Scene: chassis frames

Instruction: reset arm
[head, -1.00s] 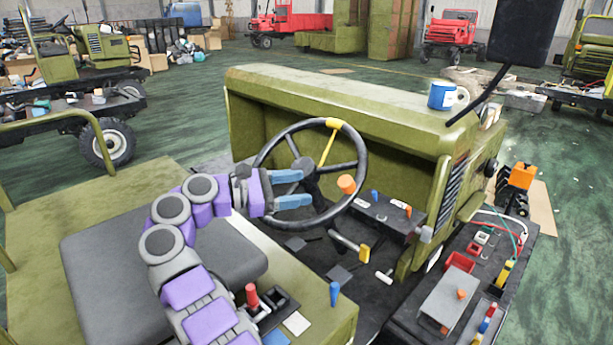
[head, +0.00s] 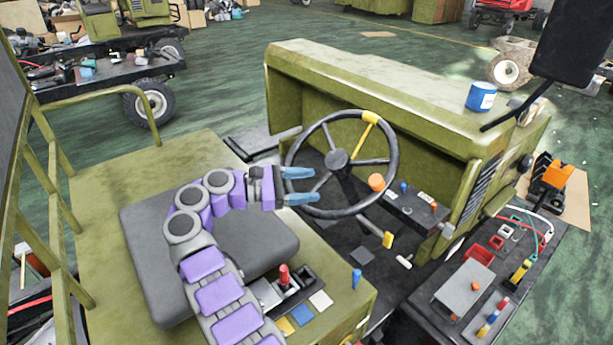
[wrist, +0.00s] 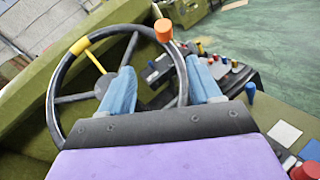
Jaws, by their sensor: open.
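My gripper (head: 313,185) has two blue fingers spread apart with nothing held between them. In the head view it is above the seat's right side, with its fingertips overlapping the left rim of the black steering wheel (head: 392,160). The wheel has one yellow spoke and an orange knob (head: 377,182). In the wrist view my gripper (wrist: 161,78) points at the wheel, and the right part of the rim (wrist: 180,72) shows between the fingers. I cannot tell whether the fingers touch the rim. My purple and grey arm is bent over the seat.
The dark grey seat (head: 262,240) lies under my arm. A red-knobbed lever (head: 284,275) and a blue-knobbed lever (head: 356,278) stand beside it. A blue mug (head: 481,96) sits on the green hood (head: 375,85). A control panel (head: 470,285) is at the right.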

